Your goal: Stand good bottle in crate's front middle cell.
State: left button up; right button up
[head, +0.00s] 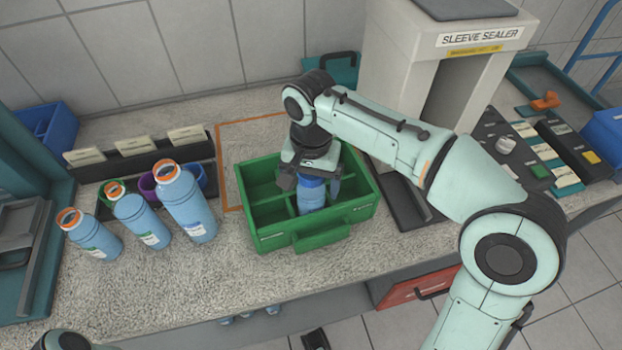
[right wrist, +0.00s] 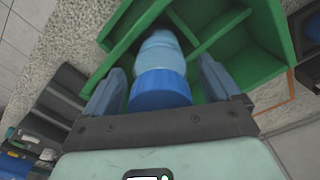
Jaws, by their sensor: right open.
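The green crate (head: 280,238) stands on the counter, its handle side facing me. A light blue bottle with a blue cap (head: 311,197) stands roughly upright inside it, in what looks like the front middle cell. My right gripper (head: 309,184) is above the crate with its fingers on either side of the cap. In the right wrist view the cap (right wrist: 160,90) sits between the open fingers, with a gap on both sides. The bottle's base is hidden by the crate wall. My left gripper does not show.
Three blue bottles with orange-rimmed tops (head: 95,238) stand left of the crate, before a black rack (head: 110,165) with cards. The sleeve sealer (head: 400,60) stands behind on the right. Bare counter lies in front of the crate.

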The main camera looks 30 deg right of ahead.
notch_tip(320, 180, up, 12)
jog(key=p, duration=0.4)
jog(key=shift+r, duration=0.15)
dwell(0.3)
